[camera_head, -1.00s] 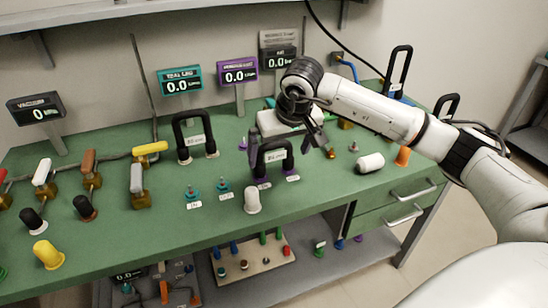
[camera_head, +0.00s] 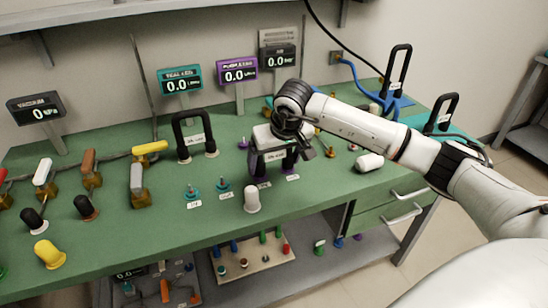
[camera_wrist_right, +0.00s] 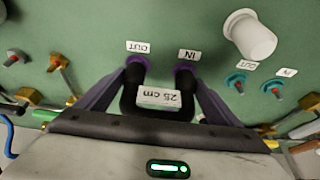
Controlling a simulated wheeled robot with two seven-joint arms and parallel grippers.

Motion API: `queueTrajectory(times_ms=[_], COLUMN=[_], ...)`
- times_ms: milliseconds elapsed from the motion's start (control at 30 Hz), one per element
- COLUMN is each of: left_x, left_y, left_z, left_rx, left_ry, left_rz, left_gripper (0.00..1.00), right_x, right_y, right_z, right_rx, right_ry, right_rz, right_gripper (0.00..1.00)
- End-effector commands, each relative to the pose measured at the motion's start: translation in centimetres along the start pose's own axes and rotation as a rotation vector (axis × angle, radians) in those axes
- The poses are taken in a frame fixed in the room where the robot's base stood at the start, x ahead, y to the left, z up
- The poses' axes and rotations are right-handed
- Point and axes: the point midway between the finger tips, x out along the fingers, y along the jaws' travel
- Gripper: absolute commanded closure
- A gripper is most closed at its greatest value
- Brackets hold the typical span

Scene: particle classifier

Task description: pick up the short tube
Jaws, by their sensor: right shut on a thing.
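The short tube, a black U-shaped tube (camera_head: 256,167) with a white label, is at my right gripper (camera_head: 277,155) over the middle of the green bench. In the right wrist view the tube (camera_wrist_right: 130,97) has a "25 cm" label, and its two ends meet the purple ports marked OUT and IN. I cannot tell whether the ends are seated or just above them. The right gripper (camera_wrist_right: 160,82) is shut on the tube, with one finger along each outer side. My left gripper is not in view.
A taller black tube (camera_head: 178,133) stands to the left. Teal ports (camera_head: 223,185) and a white cap (camera_head: 252,200) are in front. A white cylinder (camera_head: 369,162) lies to the right. Valves line the left side, and displays (camera_head: 238,72) stand behind.

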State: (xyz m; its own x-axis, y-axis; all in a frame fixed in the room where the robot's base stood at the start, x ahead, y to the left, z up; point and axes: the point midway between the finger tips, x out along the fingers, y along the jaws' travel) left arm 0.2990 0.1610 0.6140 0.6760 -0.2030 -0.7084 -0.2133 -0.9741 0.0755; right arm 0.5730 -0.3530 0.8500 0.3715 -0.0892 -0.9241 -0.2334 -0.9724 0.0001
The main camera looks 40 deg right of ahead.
Motion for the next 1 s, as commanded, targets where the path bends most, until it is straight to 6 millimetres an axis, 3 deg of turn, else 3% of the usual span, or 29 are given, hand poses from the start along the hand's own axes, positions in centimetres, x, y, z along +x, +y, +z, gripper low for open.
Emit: queueTrajectory(times_ms=[233,500,700,1000], left_x=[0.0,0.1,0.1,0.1], left_y=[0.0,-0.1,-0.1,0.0], left_z=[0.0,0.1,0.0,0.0], left_rx=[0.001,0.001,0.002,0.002], left_ry=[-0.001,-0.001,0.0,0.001], left_rz=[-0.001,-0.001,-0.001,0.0], left_gripper=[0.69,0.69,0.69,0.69], right_x=[-1.2,-6.1,-8.7,-9.3], right_y=[0.0,0.0,0.0,0.0], right_z=[-0.7,-2.8,-3.7,-3.9], right_rx=[0.001,0.001,0.001,0.001], right_ry=[0.008,0.009,0.004,0.001], right_rz=[-0.001,-0.002,0.0,0.0], right_gripper=[0.38,0.38,0.38,0.38])
